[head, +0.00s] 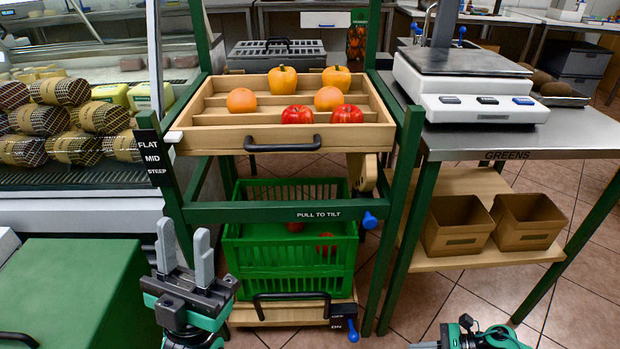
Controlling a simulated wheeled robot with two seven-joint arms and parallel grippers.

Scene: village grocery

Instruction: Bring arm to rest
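My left gripper (185,250) is in the lower left of the head view. Its two grey fingers point up and stand apart with nothing between them. It is in front of the tilting stand, left of the green crate (290,258), and touches nothing that I can see. My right arm shows only as a small green and black part (475,337) at the bottom edge, right of centre. Its fingers are mostly cut off, so I cannot tell how they stand.
A wooden tray (230,138) on the green stand holds two yellow peppers, two oranges and two tomatoes. Red produce lies in the crate below. A scale (470,108) sits on the grey counter at right, above two brown bins (457,226). A green box (75,290) stands at lower left.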

